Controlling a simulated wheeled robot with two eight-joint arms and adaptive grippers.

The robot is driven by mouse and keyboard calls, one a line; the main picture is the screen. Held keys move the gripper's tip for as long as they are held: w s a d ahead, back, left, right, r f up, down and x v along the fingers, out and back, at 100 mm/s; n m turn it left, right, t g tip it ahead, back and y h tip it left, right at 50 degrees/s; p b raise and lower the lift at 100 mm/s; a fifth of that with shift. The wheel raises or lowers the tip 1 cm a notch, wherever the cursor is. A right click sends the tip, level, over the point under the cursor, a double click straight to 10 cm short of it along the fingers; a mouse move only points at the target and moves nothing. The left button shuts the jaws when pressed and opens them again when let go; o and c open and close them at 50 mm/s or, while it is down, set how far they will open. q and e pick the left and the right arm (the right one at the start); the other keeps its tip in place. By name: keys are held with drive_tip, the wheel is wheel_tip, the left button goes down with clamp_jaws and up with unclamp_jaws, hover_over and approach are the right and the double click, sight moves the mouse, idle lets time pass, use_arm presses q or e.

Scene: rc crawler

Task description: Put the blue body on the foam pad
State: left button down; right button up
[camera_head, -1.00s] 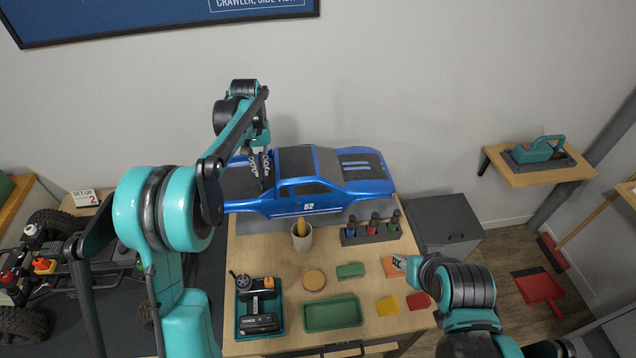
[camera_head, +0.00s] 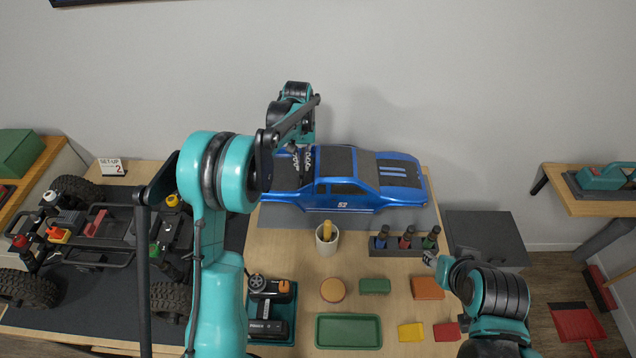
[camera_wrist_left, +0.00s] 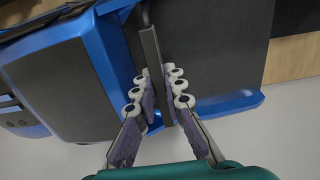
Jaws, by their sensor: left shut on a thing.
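The blue body (camera_head: 345,195), a truck shell with black panels and the number 52, lies lengthwise at the back of the wooden bench. The grey foam pad (camera_head: 290,217) shows under its near side; I cannot tell if the body touches it. My left gripper (camera_head: 302,160) reaches down to the left part of the body. In the left wrist view, its fingers (camera_wrist_left: 158,95) are shut on a thin dark upright part of the blue body (camera_wrist_left: 75,75). My right gripper (camera_head: 430,258) is over the bench's right side, small and partly hidden by its arm.
In front of the body stand a cup (camera_head: 327,240) and a rack of bottles (camera_head: 380,247). A green tray (camera_head: 348,346), small colored blocks and a tool in a tray (camera_head: 268,305) lie nearer. A wheeled chassis (camera_head: 95,235) is at left.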

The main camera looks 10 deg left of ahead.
use_arm(q)
wheel_tip(320, 180, down, 6)
drive_tip(key=shift+r+b, duration=0.1)
drive_tip(key=shift+b, duration=0.55)
drive_tip(key=c, duration=1.6)
unclamp_jaws()
